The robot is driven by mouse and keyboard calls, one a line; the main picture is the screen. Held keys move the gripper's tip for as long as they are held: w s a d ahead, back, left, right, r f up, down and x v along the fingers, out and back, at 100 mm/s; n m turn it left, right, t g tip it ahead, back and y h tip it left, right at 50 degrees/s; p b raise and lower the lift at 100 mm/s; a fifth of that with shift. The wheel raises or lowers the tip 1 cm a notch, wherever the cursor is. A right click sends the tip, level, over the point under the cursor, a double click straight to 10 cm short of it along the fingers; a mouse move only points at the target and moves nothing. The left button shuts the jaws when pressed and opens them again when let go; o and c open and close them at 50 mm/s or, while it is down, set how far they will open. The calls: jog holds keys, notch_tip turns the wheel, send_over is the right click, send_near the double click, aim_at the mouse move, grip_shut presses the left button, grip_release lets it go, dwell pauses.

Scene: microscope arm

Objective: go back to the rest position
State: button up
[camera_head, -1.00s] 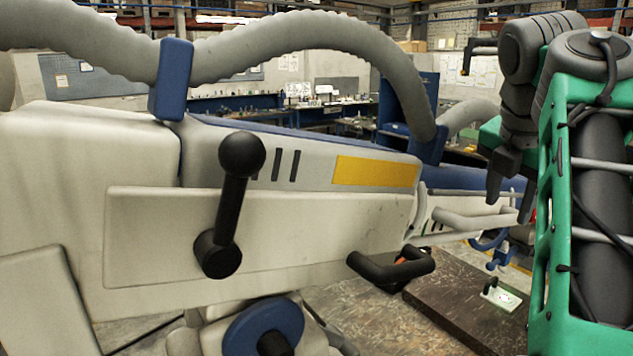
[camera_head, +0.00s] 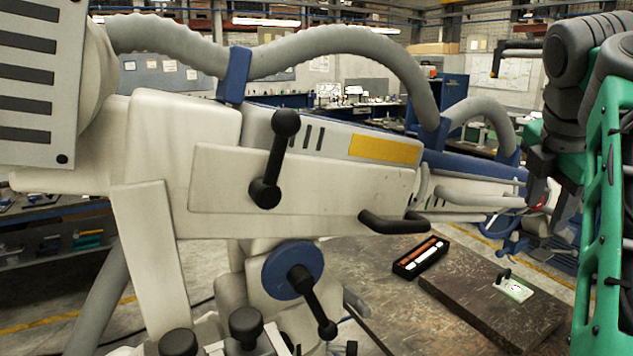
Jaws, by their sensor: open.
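My gripper (camera_head: 556,215) is at the right side of the view, at the end of my green and black arm, with its dark fingers pointing down. Its jaws are open and I see nothing between them. It appears in front of the far right end of the large white microscope arm (camera_head: 300,180). I cannot tell how far apart they are. The microscope arm fills the left and middle, with a yellow label, a black ball-ended lever (camera_head: 275,158) and a black handle (camera_head: 394,222).
A dark workbench (camera_head: 470,295) stands at the lower right. On it are a black tray (camera_head: 421,257) with orange and white items and a small white plate (camera_head: 514,290). A blue wheel with a black crank (camera_head: 292,270) sits below the microscope arm. Benches line the back.

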jog(key=w+d+f+m+t, duration=0.15)
jog(key=w+m, duration=0.35)
jog(key=m, duration=0.5)
notch_tip(320, 180, down, 18)
jog(key=m+y, duration=0.1)
jog(key=m, duration=1.1)
jog(key=s+a+f+g+y+b, duration=0.1)
jog(key=s+a+f, duration=0.4)
jog(key=a+f, duration=0.4)
jog(key=s+a+f+g+b, duration=0.1)
jog(key=s+a+f+b, duration=0.1)
jog(key=s+a+f, duration=0.6)
jog(key=w+a+f+n+t+y, duration=0.1)
jog(key=w+a+n, duration=0.1)
jog(key=a, duration=0.6)
jog(key=shift+w+a+n+b, duration=0.25)
jog(key=shift+n+b, duration=0.2)
jog(key=shift+n, duration=0.35)
